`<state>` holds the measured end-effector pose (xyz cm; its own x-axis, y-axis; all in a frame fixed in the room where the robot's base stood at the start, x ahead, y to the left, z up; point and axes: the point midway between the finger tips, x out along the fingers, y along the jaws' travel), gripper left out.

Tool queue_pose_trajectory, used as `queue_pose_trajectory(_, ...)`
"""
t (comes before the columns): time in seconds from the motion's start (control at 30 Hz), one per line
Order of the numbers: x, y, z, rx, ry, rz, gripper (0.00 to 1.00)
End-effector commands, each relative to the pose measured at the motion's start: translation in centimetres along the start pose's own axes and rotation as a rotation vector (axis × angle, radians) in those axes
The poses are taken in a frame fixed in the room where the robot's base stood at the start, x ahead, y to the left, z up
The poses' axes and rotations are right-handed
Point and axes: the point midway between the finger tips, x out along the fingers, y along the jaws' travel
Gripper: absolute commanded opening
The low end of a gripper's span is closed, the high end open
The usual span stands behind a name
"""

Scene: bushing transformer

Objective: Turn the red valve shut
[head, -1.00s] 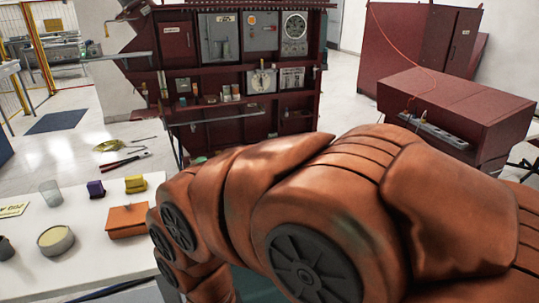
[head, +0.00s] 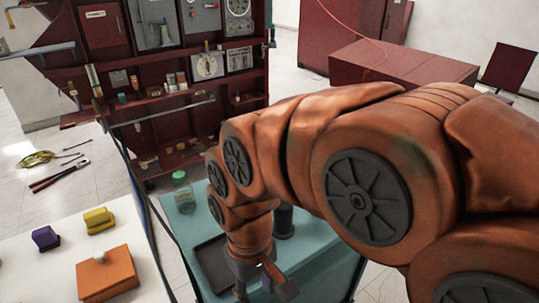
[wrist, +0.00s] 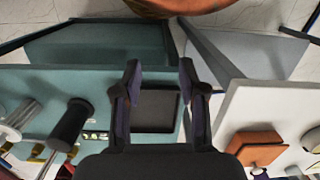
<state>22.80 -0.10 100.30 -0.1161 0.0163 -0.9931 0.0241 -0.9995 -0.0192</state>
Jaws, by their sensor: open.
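I cannot make out a red valve in either view. The dark red rack (head: 190,125) at the back holds gauges, switches and small fittings, too small to tell apart. My gripper (head: 266,284) hangs at the end of my bent arm over a teal table (head: 180,232), near its front in the head view. In the wrist view my gripper (wrist: 160,68) has its two fingers spread apart with nothing between them. A dark flat tray (wrist: 155,112) lies beyond the fingers.
A jar with a green lid (head: 181,188) and a black cylinder (head: 284,221) stand on the teal table. The white table (head: 35,270) at left bears an orange box (head: 107,275), a yellow block (head: 98,220) and a purple block (head: 46,238). Dark red cabinets (head: 400,62) stand behind.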

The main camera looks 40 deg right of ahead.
Motion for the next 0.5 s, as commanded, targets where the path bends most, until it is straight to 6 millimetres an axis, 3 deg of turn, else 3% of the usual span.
queue_pose_trajectory(0.27,-2.8,2.2,-9.7,-0.039,0.11,-0.04,0.42)
queue_pose_trajectory(0.5,-4.8,5.9,-17.9,-0.05,0.216,-0.062,0.42)
